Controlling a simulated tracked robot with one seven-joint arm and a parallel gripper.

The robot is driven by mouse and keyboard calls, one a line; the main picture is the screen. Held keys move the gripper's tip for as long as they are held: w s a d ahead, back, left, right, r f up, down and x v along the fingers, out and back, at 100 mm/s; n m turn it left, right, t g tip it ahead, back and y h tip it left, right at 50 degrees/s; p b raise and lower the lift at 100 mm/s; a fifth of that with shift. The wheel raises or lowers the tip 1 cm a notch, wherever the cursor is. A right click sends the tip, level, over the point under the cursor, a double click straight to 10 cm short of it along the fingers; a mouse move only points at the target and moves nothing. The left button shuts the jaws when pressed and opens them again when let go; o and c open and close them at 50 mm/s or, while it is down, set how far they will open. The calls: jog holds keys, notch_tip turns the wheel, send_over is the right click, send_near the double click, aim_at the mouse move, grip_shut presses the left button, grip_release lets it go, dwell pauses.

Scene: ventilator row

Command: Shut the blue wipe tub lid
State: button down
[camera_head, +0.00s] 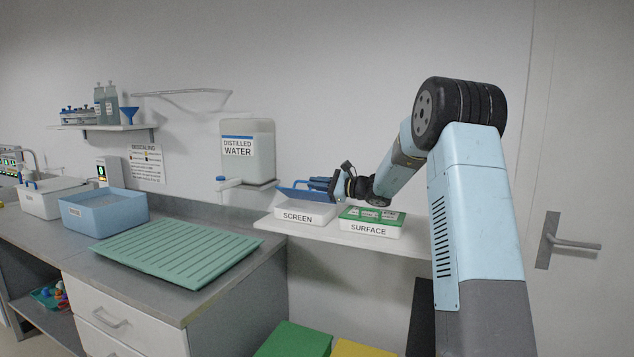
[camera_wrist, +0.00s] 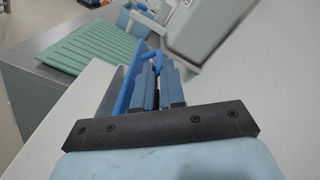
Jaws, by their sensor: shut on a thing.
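The wipe tub labelled SCREEN (camera_head: 303,216) is white and stands on the wall shelf. Its blue lid (camera_head: 297,194) is tilted up, not flat on the tub. My gripper (camera_head: 318,184) is at the lid and is shut on it. In the wrist view my gripper's two blue fingers (camera_wrist: 157,82) are close together, with the bright blue lid (camera_wrist: 126,84) beside them and a curved blue piece past their tips. My fingers hide the exact point of contact.
A white tub labelled SURFACE (camera_head: 369,229) with a green lid stands just right on the same shelf (camera_head: 345,241). A distilled water tank (camera_head: 248,160) hangs to the left. A green ribbed mat (camera_head: 178,252) and blue basin (camera_head: 104,211) are on the counter.

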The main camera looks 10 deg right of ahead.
jog(key=shift+s+f, duration=0.25)
dwell(0.4)
jog(key=c, duration=1.5)
grip_release()
jog(key=v, duration=1.3)
jog(key=shift+s+d, duration=0.15)
jog(key=shift+d, duration=0.1)
jog(key=shift+c, duration=0.4)
